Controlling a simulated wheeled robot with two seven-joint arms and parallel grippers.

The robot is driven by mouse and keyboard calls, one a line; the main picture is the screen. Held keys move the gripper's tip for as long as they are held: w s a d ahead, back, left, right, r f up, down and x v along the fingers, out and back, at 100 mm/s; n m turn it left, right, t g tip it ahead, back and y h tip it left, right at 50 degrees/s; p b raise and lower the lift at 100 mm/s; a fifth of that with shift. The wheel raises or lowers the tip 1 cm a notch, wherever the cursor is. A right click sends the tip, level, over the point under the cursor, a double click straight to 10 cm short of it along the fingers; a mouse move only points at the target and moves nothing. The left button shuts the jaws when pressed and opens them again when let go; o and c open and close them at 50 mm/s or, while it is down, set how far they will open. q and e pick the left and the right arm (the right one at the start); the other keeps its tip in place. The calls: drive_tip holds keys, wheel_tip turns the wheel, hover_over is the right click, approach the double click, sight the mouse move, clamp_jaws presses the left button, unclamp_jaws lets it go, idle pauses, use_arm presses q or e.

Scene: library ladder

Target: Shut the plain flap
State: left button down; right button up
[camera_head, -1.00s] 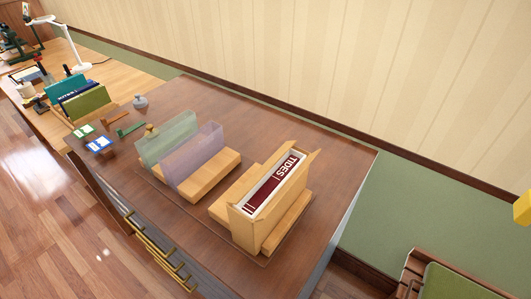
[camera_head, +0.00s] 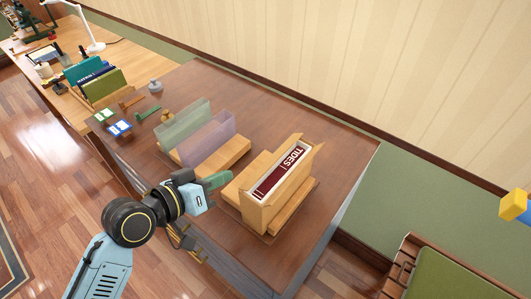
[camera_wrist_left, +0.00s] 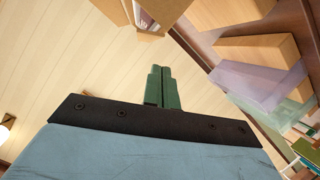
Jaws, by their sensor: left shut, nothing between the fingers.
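A light wooden box (camera_head: 257,214) stands on a wooden base on the dark desk, open at the top. A dark red book (camera_head: 277,176) marked TIDES sits inside it. A flap (camera_head: 318,157) sticks up and outward at the box's far right end; I cannot tell which flap is the plain one. My left gripper (camera_head: 219,180) is shut and empty, with green fingers, just left of the box and apart from it. In the left wrist view the shut fingers (camera_wrist_left: 162,86) point toward part of the box (camera_wrist_left: 163,12) at the top edge.
Left of the box stand a translucent purple panel (camera_head: 208,140) and a green panel (camera_head: 183,124) by a wooden block (camera_head: 224,158). Cards, small tools and a grey pot (camera_head: 155,86) lie farther left. A green-seated chair (camera_head: 440,272) is at lower right.

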use_arm(q)
wheel_tip(320, 180, up, 4)
drive_tip(key=d+h, duration=0.1)
drive_tip(key=p, duration=0.1)
hover_over(266, 165)
drive_tip(key=w+a, duration=0.1)
drive_tip(key=w, duration=0.1)
drive_tip(key=f, duration=0.2)
drive_tip(key=shift+s+d+f+t, duration=0.2)
drive_tip(key=shift+s+f+t, duration=0.2)
drive_tip(key=shift+s+f, duration=0.5)
drive_tip(key=shift+s+d+f, duration=0.1)
drive_tip(key=shift+d+f, duration=0.15)
drive_tip(key=shift+f, duration=0.4)
